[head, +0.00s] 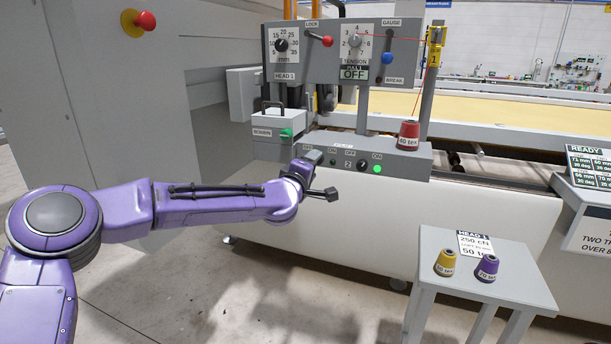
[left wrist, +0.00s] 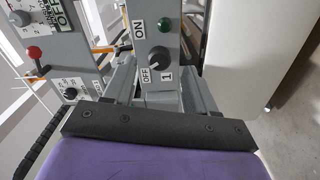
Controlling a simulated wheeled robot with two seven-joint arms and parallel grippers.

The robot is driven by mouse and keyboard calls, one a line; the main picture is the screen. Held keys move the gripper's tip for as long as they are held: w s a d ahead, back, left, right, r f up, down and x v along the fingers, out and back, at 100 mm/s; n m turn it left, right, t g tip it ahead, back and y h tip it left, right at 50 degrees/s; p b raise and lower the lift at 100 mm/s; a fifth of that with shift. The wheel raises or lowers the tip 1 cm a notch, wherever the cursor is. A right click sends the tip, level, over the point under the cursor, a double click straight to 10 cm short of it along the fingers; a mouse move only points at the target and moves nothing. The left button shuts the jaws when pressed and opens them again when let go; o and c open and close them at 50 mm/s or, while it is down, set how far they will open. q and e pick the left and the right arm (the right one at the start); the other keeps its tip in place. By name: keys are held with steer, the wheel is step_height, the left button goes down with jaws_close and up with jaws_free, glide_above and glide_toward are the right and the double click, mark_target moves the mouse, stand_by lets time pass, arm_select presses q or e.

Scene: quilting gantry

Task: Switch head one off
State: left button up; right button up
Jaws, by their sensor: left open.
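The control box (head: 408,163) is a grey sloped panel with knobs and lamps on the quilting machine's front. In the left wrist view, head one's round black knob (left wrist: 158,57) sits above the labels OFF and 1; its pointer direction is unclear. A green lamp (left wrist: 165,24) is beyond it, beside ON. In the head view this lamp (head: 333,161) looks dark, and my gripper hides the knob. My left gripper (head: 322,175) is open and empty in front of the box's left end, its fingers either side of the knob's line in the wrist view (left wrist: 158,88). My right gripper is out of view.
Head two's knob (head: 361,164) and bright green lamp (head: 378,169) are just right. A red cone (head: 408,136) stands on the box. The tension panel (head: 345,52) rises behind. A side table (head: 480,263) with yellow and purple cones stands front right; floor is clear front left.

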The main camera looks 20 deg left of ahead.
arm_select(q)
steer(key=s, duration=0.7)
steer(key=shift+s+a+b, duration=0.15)
steer(key=shift+s+b, duration=0.15)
steer(key=shift+b, duration=0.15)
steer(key=s+d+f+m+g+y+p, duration=0.15)
steer(key=s+f+g, duration=0.45)
steer(key=f, duration=1)
steer(key=s+a+f+m+g, duration=0.1)
steer(key=s+f+m, duration=0.1)
steer(key=s+f, duration=1.1)
steer(key=s+a+f+m+g+y, duration=0.1)
steer(key=s+a+f+g, duration=0.3)
steer(key=s+f, duration=0.5)
steer(key=s+a+f+m+g+y+p, duration=0.1)
steer(key=s+a+f+m+g, duration=0.2)
steer(key=s+f, duration=0.6)
steer(key=s+a, duration=0.1)
steer(key=s, duration=0.7)
steer(key=shift+f+g, duration=0.25)
steer(key=shift+g, duration=0.15)
